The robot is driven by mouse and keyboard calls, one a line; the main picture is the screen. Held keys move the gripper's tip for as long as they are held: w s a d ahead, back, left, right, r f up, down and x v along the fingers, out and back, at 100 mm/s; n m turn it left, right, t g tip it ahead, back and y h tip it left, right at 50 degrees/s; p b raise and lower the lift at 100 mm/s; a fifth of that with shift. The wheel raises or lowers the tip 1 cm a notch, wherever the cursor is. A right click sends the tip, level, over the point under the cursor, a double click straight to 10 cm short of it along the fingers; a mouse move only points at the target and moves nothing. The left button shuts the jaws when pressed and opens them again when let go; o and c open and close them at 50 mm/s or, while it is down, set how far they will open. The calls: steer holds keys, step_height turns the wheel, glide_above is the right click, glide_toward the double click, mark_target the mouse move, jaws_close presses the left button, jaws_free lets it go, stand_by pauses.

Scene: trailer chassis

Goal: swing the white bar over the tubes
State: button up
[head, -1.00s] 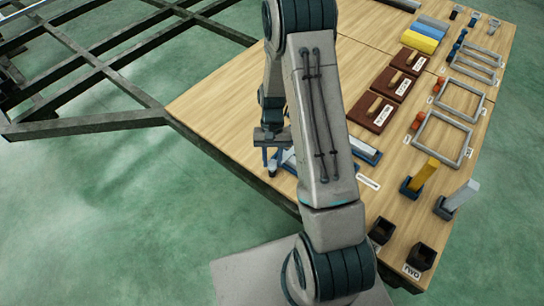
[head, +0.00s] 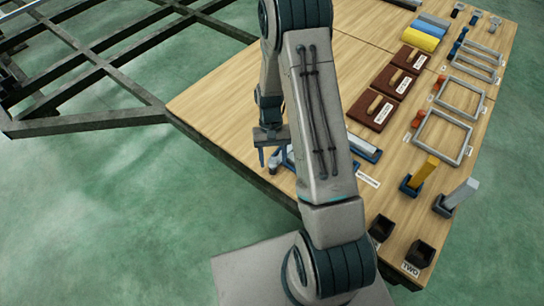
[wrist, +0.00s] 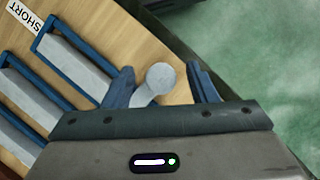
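My gripper (wrist: 163,82) is open, with one blue finger on each side of a pale round knob (wrist: 160,77). The knob tops a pale piece that runs down towards the palm; this may be an end of the white bar, but most of it is hidden. Gaps show between the knob and both fingers. Left of it in the wrist view, pale grey tubes (wrist: 72,62) lie in blue holders (wrist: 22,105). In the head view my gripper (head: 273,158) is low over the table's near left edge, and my arm hides much of the tubes.
The wooden table (head: 230,105) has brown blocks (head: 376,108), grey frames (head: 443,137), yellow and grey posts (head: 425,173) and dark cups (head: 420,254) on its right. A "SHORT" label (wrist: 25,15) lies beside the tubes. A dark chassis frame (head: 90,125) adjoins the table's left.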

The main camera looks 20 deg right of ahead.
steer(key=shift+w, duration=0.1)
steer(key=p+v, duration=0.3)
steer(key=v, duration=1.1)
steer(key=s+a+r+t+p, duration=0.1)
steer(key=s+r+p, duration=0.5)
steer(key=r, duration=0.7)
steer(key=s+r+n+t+p, duration=0.1)
steer(key=s+r+t+p, duration=0.3)
steer(key=r, duration=0.9)
steer(key=s+a+r+t+p, duration=0.1)
steer(key=s+r+t+p, duration=0.1)
steer(key=s+r+p, duration=0.7)
step_height(320, 180, up, 4)
steer(key=shift+s+a+n+h+p, duration=0.25)
steer(key=shift+a+n+h+p, duration=0.1)
steer(key=shift+n+h+p, duration=0.05)
